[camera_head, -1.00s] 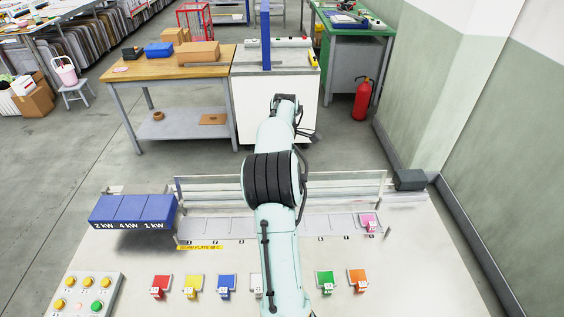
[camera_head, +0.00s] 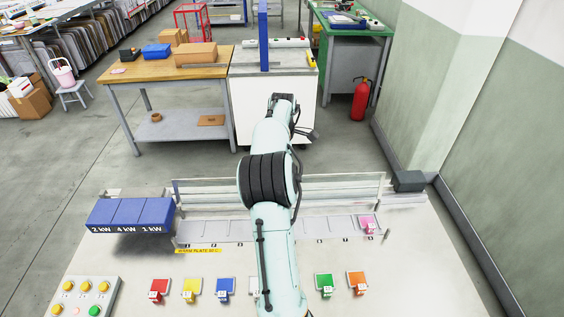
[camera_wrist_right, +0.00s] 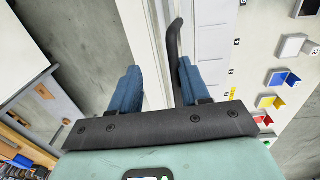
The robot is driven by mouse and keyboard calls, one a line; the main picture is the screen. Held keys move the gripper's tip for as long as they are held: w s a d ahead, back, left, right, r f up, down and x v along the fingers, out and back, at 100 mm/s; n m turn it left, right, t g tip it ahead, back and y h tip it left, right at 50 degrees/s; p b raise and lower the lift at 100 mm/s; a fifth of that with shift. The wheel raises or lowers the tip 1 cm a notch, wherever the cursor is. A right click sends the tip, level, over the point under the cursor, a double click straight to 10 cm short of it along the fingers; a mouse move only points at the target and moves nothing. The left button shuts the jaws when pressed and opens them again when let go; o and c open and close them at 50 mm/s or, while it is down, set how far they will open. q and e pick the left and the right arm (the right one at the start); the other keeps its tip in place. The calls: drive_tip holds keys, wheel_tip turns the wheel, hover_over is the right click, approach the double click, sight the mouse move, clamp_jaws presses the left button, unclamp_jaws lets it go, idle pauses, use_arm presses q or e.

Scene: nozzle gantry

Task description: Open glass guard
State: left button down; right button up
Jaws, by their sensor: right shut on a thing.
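The glass guard (camera_head: 215,190) is a long, clear panel standing along the far side of the white bench in the head view. My right arm reaches over its middle and hides part of it. My right gripper (camera_wrist_right: 160,75) shows two blue fingers in the right wrist view, with a pale edge and a dark curved bar (camera_wrist_right: 173,45) between them. It is shut on the guard, apparently at this bar; the exact contact is unclear. The gripper's fingers are hidden in the head view. My left gripper is not in view.
A blue box marked in kW (camera_head: 130,213) stands left of the guard, and a dark block (camera_head: 408,181) right of it. A pink piece (camera_head: 368,224) sits on the grey strip. Several coloured holders line the front, near a button panel (camera_head: 85,297). Floor lies beyond.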

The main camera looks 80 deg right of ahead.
drive_tip(key=shift+w+d+f, duration=0.1)
drive_tip(key=shift+w+f, duration=0.05)
drive_tip(key=shift+f, duration=0.25)
drive_tip(key=shift+r, duration=0.2)
wheel_tip(320, 180, up, 13)
drive_tip(key=shift+s+a, duration=0.2)
drive_tip(key=shift+a, duration=0.2)
idle(0.6)
